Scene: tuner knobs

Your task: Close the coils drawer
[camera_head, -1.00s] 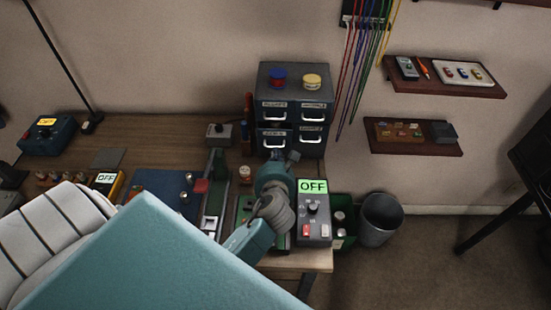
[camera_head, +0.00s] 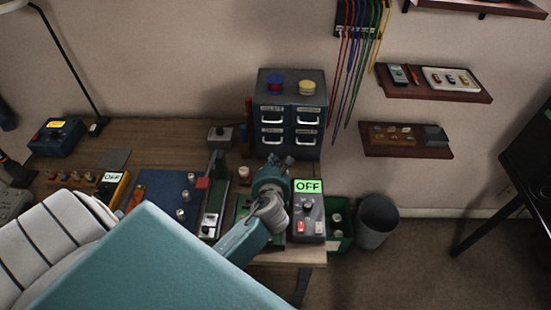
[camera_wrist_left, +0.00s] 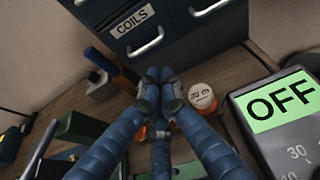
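The dark blue-grey drawer cabinet (camera_head: 290,88) stands at the back right of the desk, with several labelled drawers. The coils drawer (camera_wrist_left: 112,42) shows its COILS label and pale handle at the top of the left wrist view. It is the lower left drawer (camera_head: 270,149) in the head view. I cannot clearly tell any remaining gap around its front. My left gripper (camera_head: 287,161) is in front of the cabinet. In the left wrist view its fingers (camera_wrist_left: 157,76) are together, below the coils handle and apart from it, with nothing visible between them. My right gripper is out of view.
A small white-capped jar (camera_wrist_left: 201,95) stands just right of my fingers. A tuner box with a green OFF display (camera_head: 308,187) is at the desk's right end. A small grey box (camera_head: 220,134) stands left of the cabinet. A bin (camera_head: 377,222) is on the floor.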

